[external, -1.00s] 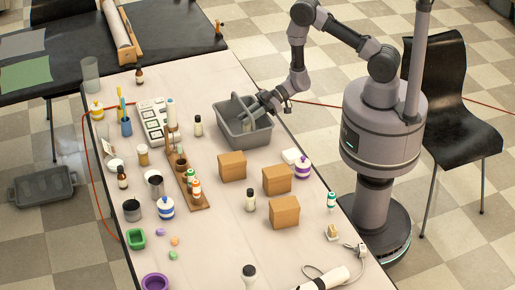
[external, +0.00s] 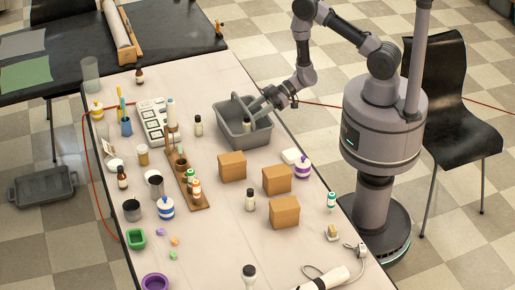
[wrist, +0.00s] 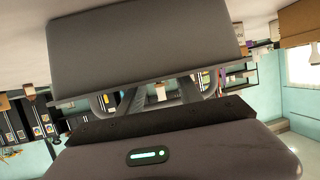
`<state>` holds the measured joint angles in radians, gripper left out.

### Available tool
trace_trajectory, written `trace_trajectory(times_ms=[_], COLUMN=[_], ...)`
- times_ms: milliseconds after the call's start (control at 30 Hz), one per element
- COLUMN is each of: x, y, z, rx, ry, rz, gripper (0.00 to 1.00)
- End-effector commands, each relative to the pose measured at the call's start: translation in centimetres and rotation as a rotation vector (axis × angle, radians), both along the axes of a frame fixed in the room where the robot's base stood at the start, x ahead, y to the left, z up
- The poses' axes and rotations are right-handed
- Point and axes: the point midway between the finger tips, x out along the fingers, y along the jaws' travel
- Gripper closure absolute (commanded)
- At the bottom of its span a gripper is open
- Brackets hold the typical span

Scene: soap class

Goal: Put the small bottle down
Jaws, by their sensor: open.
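A small bottle with a dark cap (external: 247,124) stands, seemingly upright, inside the grey basket (external: 229,138) in the external view. The basket's walls hide its lower part. My gripper (external: 257,106) is open over the basket's right side, just up and right of the bottle and apart from it as far as the small picture shows. In the wrist view a large grey surface, probably the basket (wrist: 145,45), fills the upper middle; no bottle can be made out there.
Cardboard boxes (external: 232,166) stand in front of the basket. A white-labelled bottle (external: 198,125) stands to its left. A wooden rack (external: 194,190) with several bottles is further left. The table's right edge (external: 287,135) runs close beside the basket.

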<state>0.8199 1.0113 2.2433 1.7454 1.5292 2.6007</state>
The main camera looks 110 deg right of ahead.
Motion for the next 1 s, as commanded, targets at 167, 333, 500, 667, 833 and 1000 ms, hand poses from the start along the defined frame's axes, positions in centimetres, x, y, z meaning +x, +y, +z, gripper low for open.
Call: trace_trajectory(times_ms=[167, 333, 500, 667, 833, 1000], x=[-3.9, -6.8, -8.0, -7.1, -5.6, -13.0], y=[-0.8, -1.2, -1.3, 0.2, 12.2, 23.5], z=[1.8, 2.8, 3.1, 4.9, 15.4, 22.7], rx=[0.001, 0.001, 0.000, -0.112, -0.909, -1.997], ry=[0.001, 0.001, 0.000, -0.036, -0.404, -1.314], rz=[-0.006, -0.003, -0.001, 0.113, 0.877, 1.758], gripper=[0.58, 0.58, 0.58, 0.58, 0.58, 0.58])
